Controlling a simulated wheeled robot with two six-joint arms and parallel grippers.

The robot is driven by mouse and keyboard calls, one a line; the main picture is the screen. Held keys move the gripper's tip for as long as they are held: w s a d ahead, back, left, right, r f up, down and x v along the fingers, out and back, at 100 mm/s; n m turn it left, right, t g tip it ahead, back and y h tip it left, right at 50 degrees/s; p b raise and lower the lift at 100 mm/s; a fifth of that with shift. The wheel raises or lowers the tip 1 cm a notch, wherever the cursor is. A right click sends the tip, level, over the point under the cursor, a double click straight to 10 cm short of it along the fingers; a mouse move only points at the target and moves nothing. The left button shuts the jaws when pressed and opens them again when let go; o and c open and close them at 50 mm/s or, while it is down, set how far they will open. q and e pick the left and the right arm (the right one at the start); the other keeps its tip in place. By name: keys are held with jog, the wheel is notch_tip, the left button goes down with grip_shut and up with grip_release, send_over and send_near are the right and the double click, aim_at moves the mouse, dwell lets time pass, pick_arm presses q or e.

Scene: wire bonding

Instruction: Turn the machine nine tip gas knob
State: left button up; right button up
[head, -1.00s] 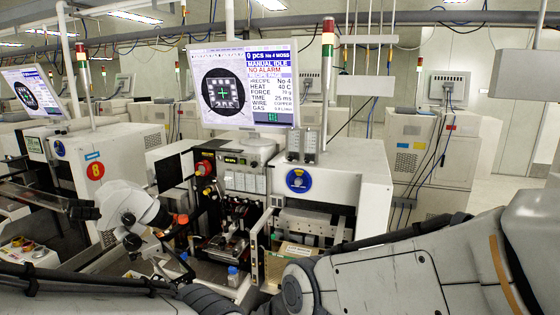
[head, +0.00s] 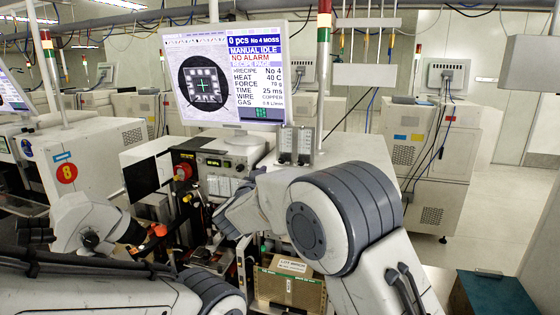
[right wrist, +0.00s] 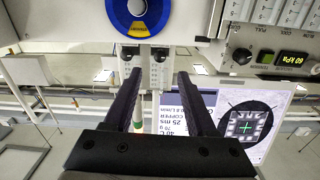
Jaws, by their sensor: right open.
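The bonding machine (head: 350,155) in the middle has a pair of slim flowmeters (head: 295,145) on its top, beside the monitor. In the right wrist view, which is upside down, the flowmeters (right wrist: 160,75) show with two small dark knobs (right wrist: 151,53); I cannot tell which is the tip gas knob. My right gripper (right wrist: 160,80) is open and empty, its black fingers either side of the flowmeters in that picture; contact is not visible. In the head view my right arm hides its fingers. My left gripper (head: 35,235) is at the far left; its jaws are unclear.
The monitor (head: 225,75) stands over the machine and also shows in the right wrist view (right wrist: 245,130). Machine eight (head: 90,165) stands left.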

aim_at(281, 161)
jog(key=p+x, duration=0.2)
jog(key=x, duration=0.4)
jog(key=shift+w+r, duration=0.1)
jog(key=shift+w+d+p, duration=0.2)
jog(key=shift+w+p, duration=0.15)
jog(key=shift+w, duration=0.35)
